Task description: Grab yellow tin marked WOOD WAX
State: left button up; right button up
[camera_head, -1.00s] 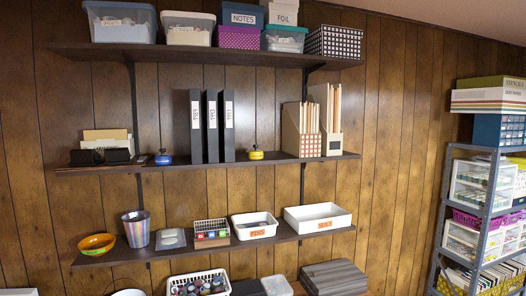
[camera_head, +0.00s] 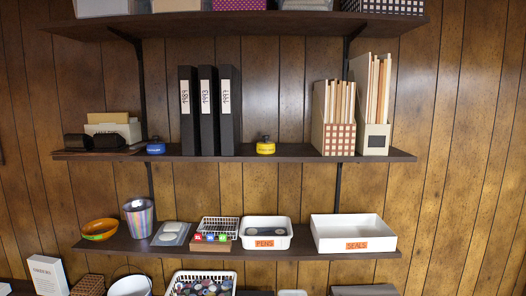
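A small yellow tin (camera_head: 265,147) with a dark lid or knob stands on the middle wall shelf (camera_head: 290,153), right of the black binders. Its label is too small to read. A similar blue tin (camera_head: 156,147) stands on the same shelf, left of the binders. Neither of my grippers shows in the head view.
Three black binders (camera_head: 209,110) stand left of the yellow tin, and magazine files (camera_head: 350,110) stand to its right. Shelf space beside the tin is clear. The upper shelf (camera_head: 250,25) overhangs it. The lower shelf holds a PENS bin (camera_head: 265,232) and a SEALS bin (camera_head: 354,233).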

aim_at(264, 150)
jog(key=i+j, duration=0.15)
jog(key=j, duration=0.25)
jog(key=i+j, duration=0.1)
jog(key=j, duration=0.25)
jog(key=i+j, duration=0.15)
jog(key=j, duration=0.25)
jog(key=i+j, duration=0.1)
jog(key=j, duration=0.3)
jog(key=i+j, duration=0.15)
jog(key=j, duration=0.25)
jog(key=i+l+u, duration=0.15)
jog(key=l, duration=0.15)
jog(key=i+l+u, duration=0.1)
jog(key=l, duration=0.2)
